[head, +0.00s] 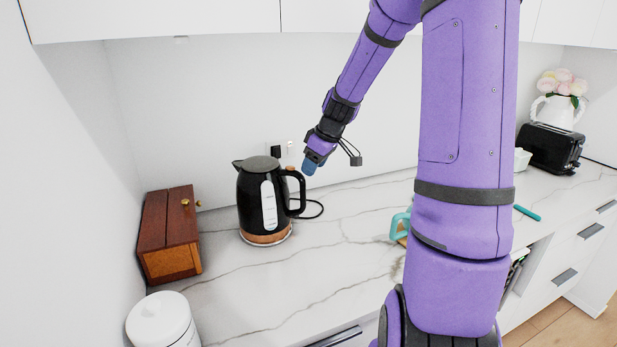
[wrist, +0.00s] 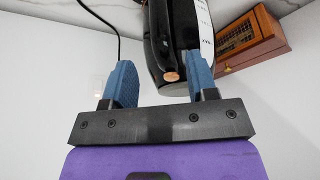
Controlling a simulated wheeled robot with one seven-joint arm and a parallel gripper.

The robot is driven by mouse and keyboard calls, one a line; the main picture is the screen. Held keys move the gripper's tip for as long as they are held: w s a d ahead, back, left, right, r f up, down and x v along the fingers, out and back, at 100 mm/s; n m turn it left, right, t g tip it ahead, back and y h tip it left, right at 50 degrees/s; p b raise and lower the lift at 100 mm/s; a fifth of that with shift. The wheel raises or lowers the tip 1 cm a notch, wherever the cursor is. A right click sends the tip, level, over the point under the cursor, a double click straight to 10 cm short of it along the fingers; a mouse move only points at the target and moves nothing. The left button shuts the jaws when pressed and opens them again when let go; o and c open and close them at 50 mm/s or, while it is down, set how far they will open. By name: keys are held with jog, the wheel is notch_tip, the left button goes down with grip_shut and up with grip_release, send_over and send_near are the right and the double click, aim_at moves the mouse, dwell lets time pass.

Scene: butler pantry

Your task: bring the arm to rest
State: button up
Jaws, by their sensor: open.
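My purple arm reaches over the counter from the right in the head view. My gripper (head: 309,166) is close to the handle side of a black kettle (head: 251,205), near the top of the handle. In the wrist view my gripper (wrist: 160,83) has its two blue fingers spread apart. The kettle (wrist: 165,30) shows beyond and partly between the fingers, with its handle end toward them. Nothing is clearly held between the fingers. The kettle stands upright on its base on the counter. Whether a finger touches the handle I cannot tell.
A wooden box (head: 169,235) stands left of the kettle, with a white canister (head: 161,322) in front. A wall outlet and cord are behind the kettle. A black toaster (head: 551,148) and a vase of flowers (head: 558,112) are at the right. Upper cabinets (head: 150,15) hang above.

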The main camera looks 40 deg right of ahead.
jog(key=v, duration=0.3)
jog(key=s+a+r+m+h, duration=0.1)
jog(key=s+a+r, duration=0.4)
jog(key=a, duration=0.3)
jog(key=s+a+r+m+h, duration=0.1)
jog(key=s+a+r, duration=0.4)
jog(key=s+a, duration=0.15)
jog(key=s+a+r+m, duration=0.1)
jog(key=s+a, duration=0.2)
jog(key=s, duration=0.4)
jog(key=s+a+r+m+t, duration=0.1)
jog(key=s+a, duration=0.2)
jog(key=s, duration=0.4)
jog(key=shift+m, duration=0.3)
